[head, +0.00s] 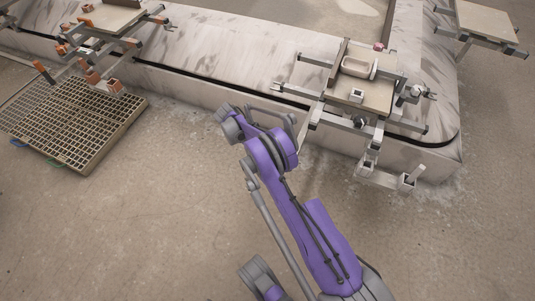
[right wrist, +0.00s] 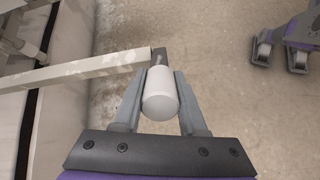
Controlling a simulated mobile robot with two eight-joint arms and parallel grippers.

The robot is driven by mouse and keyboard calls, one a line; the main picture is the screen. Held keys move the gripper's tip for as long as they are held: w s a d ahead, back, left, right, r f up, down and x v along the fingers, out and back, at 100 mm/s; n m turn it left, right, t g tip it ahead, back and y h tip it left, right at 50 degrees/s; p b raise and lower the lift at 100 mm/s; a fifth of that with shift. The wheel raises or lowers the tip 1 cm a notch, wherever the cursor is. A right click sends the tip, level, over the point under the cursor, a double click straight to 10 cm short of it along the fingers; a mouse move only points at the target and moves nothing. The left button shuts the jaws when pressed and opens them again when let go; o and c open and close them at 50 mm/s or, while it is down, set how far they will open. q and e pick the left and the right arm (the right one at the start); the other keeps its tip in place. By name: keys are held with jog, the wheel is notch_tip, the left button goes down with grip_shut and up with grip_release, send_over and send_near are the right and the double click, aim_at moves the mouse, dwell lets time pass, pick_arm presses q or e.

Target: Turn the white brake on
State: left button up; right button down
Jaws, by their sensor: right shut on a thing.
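The rod meets a dark end piece on a long pale bar (right wrist: 75,69). My right gripper (right wrist: 163,84) is shut on the handle, with one finger on each side of it. The gripper's hold on the handle is not clear there. My left gripper is not in view.
The station carries a board with a pale dish (head: 358,67) and projecting bars. A pale carousel casing (head: 215,50) runs behind my arm. At left, a floor grate (head: 68,122) lies below a station with orange blocks (head: 93,77). The front floor is open.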

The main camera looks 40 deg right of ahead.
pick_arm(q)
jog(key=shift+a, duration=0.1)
pick_arm(e)
jog(key=shift+f, duration=0.1)
jog(key=shift+c, duration=2.3)
grip_release()
